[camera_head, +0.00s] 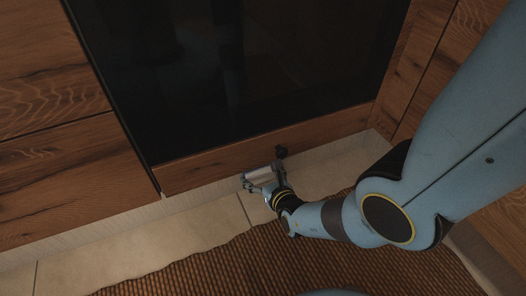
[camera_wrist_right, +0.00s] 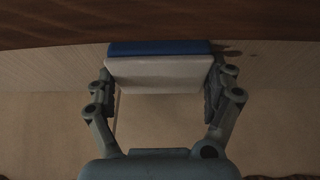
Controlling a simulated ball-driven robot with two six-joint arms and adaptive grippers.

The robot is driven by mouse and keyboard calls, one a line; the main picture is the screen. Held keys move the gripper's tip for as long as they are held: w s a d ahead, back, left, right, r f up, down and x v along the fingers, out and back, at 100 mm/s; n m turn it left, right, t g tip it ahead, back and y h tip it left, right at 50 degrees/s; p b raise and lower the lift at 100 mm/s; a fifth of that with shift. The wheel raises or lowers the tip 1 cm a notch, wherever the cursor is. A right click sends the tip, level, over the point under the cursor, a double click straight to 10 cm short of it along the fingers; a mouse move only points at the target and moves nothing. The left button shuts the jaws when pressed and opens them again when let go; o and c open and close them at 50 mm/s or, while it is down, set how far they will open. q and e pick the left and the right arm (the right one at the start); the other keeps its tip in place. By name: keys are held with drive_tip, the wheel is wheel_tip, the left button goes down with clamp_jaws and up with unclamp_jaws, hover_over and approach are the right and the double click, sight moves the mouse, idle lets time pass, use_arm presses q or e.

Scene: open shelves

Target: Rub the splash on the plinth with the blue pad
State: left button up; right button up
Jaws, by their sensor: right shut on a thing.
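My right gripper (camera_head: 264,171) is low in front of the pale plinth (camera_head: 100,236) under the cabinets. In the right wrist view its two fingers (camera_wrist_right: 160,82) are shut on the sides of the pad, which has a white body (camera_wrist_right: 155,74) and a blue face (camera_wrist_right: 160,48). The blue face is turned toward the plinth (camera_wrist_right: 50,68) and is at or very near it; I cannot tell whether they touch. A small brownish splash (camera_wrist_right: 232,52) shows on the plinth just right of the pad; the pad may hide part of it. My left gripper is not in view.
A dark glass-fronted panel (camera_head: 240,65) and wooden cabinet fronts (camera_head: 60,180) rise above the plinth. Pale floor tiles (camera_head: 150,250) and a brown woven rug (camera_head: 240,265) lie in front. The floor left of my right gripper is clear.

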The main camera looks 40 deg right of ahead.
drive_tip(key=shift+w, duration=0.1)
drive_tip(key=shift+s+d, duration=0.3)
drive_tip(key=shift+d, duration=0.6)
drive_tip(key=shift+s+d, duration=0.25)
drive_tip(key=shift+d, duration=0.6)
drive_tip(key=shift+w+r, duration=0.1)
drive_tip(key=shift+w+a+r, duration=0.1)
drive_tip(key=shift+w+a, duration=0.2)
drive_tip(key=shift+a, duration=0.45)
drive_tip(key=shift+w+a, duration=0.3)
drive_tip(key=shift+a, duration=0.45)
drive_tip(key=shift+w+a+r, duration=0.1)
drive_tip(key=shift+w+a, duration=0.2)
drive_tip(key=shift+a, duration=0.45)
drive_tip(key=shift+w+a+f, duration=0.1)
drive_tip(key=shift+w+a, duration=0.1)
drive_tip(key=shift+a, duration=0.85)
drive_tip(key=shift+w+a+r, duration=0.1)
drive_tip(key=shift+w+a, duration=0.05)
drive_tip(key=shift+a, duration=0.85)
drive_tip(key=shift+w+a+f, duration=0.1)
drive_tip(key=shift+w+a, duration=0.1)
drive_tip(key=shift+a, duration=0.85)
